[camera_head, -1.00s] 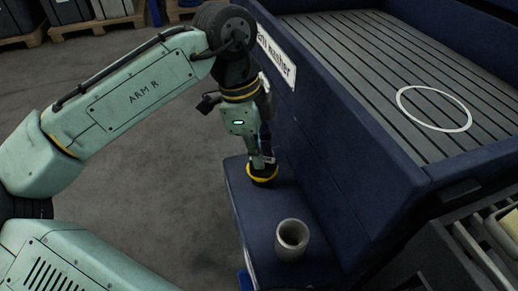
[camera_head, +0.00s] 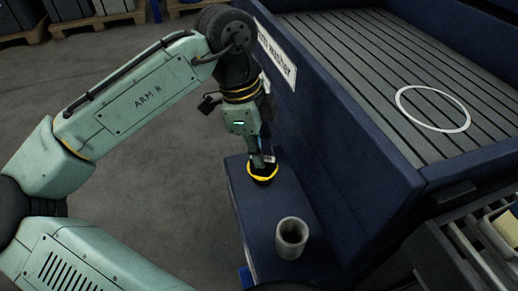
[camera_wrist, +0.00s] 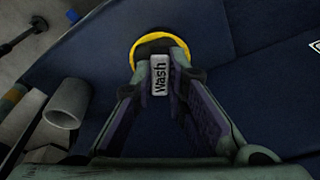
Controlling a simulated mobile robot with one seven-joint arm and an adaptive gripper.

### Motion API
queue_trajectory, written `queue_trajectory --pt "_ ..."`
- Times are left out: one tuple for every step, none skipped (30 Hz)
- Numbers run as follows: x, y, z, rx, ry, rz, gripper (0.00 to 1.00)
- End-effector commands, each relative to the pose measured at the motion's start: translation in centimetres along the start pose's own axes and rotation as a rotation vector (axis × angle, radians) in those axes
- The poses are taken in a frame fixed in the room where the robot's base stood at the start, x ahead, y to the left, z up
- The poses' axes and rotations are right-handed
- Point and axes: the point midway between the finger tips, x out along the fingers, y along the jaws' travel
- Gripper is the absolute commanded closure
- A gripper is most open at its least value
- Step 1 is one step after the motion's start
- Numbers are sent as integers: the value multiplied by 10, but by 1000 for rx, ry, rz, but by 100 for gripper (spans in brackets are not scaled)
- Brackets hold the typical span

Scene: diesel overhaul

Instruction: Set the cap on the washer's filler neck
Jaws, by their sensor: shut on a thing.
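The cap (camera_head: 262,179) is a black disc with a yellow rim and an upright grip tab. It is at the far part of the blue ledge on the washer's side; I cannot tell whether it touches the ledge. My gripper (camera_head: 264,160) points down at it with its fingers shut on the tab. In the wrist view the tab, marked "Wash" (camera_wrist: 159,75), sits between the fingertips, with the yellow rim (camera_wrist: 140,42) beyond. The filler neck, a grey open tube (camera_head: 292,238), stands upright nearer on the ledge, apart from the cap. It also shows in the wrist view (camera_wrist: 69,103).
The blue washer wall (camera_head: 330,130) rises close to the right of my gripper. A pale ring (camera_head: 433,108) lies on the washer's slatted top. A grey tray (camera_head: 470,240) is at the lower right. The floor left of the ledge is clear.

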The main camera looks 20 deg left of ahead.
Motion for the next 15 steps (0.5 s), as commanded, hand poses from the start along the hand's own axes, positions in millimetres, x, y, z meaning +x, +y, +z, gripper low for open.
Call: queue_trajectory --pt "0 0 0 0 0 0 100" --pt "0 0 0 0 0 0 100" --pt "0 0 0 0 0 0 100" --pt "0 0 0 0 0 0 100" --pt "1 0 0 0 0 0 100" --pt "1 0 0 0 0 0 100" --pt "2 0 0 0 0 0 100" --pt "2 0 0 0 1 0 100" --pt "3 0 0 1 1 0 100" --pt "4 0 0 1 1 0 100" --pt "4 0 0 1 1 0 100" --pt "5 0 1 1 1 0 100" --pt "6 0 1 1 2 0 100" --pt "6 0 1 1 2 0 100" --pt "7 0 1 0 1 0 100"
